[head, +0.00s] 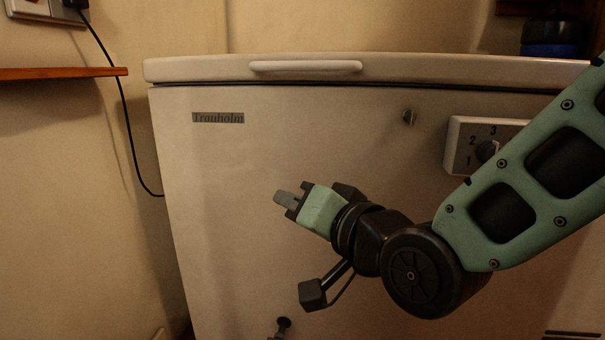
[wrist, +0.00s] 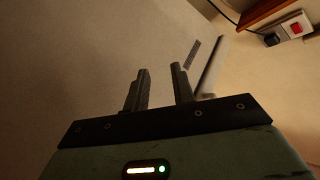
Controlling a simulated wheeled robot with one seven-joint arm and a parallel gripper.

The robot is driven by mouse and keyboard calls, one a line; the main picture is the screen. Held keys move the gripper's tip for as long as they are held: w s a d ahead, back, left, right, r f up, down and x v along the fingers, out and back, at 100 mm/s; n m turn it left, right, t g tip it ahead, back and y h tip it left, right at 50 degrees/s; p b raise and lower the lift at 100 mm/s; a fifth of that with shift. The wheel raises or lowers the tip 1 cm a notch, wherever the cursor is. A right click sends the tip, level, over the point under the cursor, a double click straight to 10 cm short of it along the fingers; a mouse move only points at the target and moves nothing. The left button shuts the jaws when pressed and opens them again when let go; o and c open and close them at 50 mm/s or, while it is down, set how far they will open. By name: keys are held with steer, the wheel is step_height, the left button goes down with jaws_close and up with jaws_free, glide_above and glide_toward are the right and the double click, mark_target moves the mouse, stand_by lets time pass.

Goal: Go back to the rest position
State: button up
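My gripper (head: 284,198) is in front of the white chest freezer (head: 230,190) in the head view, left of the middle and below the lid handle. It points to the left. In the wrist view my gripper (wrist: 161,84) shows two grey fingers standing apart with nothing between them. The freezer lid (head: 430,72) lies shut, with its white handle (head: 305,67) at the front edge. My green arm reaches in from the right and hides part of the freezer front.
A control dial (head: 487,150) sits on the freezer front, beside my arm. A wooden shelf (head: 60,73) juts from the left wall, with a black cable (head: 122,110) hanging near it. Dark and blue items (head: 550,40) stand behind the lid at right. The space left of the freezer looks clear.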

steer(key=s+d+f+n+g+h+p, duration=0.2)
steer(key=s+d+n+g+h+p, duration=0.2)
steer(key=s+d+g, duration=0.45)
steer(key=s+d+f+n+g+h+p, duration=0.2)
steer(key=s+d+n+g+h+p, duration=0.3)
steer(key=s, duration=0.6)
step_height(320, 180, up, 37)
steer(key=d+p, duration=0.1)
steer(key=p, duration=3.6)
steer(key=shift+r, duration=0.15)
steer(key=shift+s, duration=0.1)
